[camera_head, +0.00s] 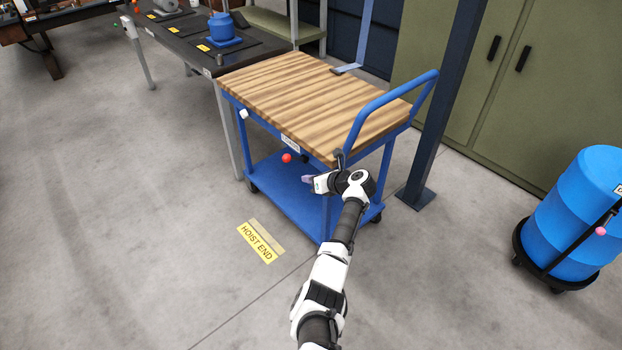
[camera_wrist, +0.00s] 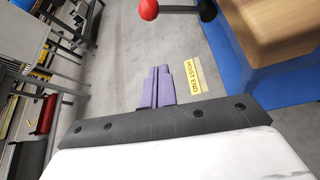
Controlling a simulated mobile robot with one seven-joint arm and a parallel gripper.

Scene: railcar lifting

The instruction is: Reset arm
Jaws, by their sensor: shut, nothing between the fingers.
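My arm reaches up from the bottom of the head view to the near right corner of a blue cart. My gripper (camera_head: 308,180) is beside the cart's near side, below the wooden top. In the wrist view its purple fingers (camera_wrist: 157,86) are together with nothing between them. A red ball knob (camera_head: 287,158) on a dark lever is close to the gripper, apart from it. The knob also shows at the top of the wrist view (camera_wrist: 148,9).
The blue cart (camera_head: 278,198) has a bare wooden top (camera_head: 310,95) and a blue handle (camera_head: 392,103). A yellow "HOIST END" floor label (camera_head: 257,243) lies in front. A blue drum (camera_head: 575,215) stands right, a dark workbench (camera_head: 190,40) behind left. The left floor is clear.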

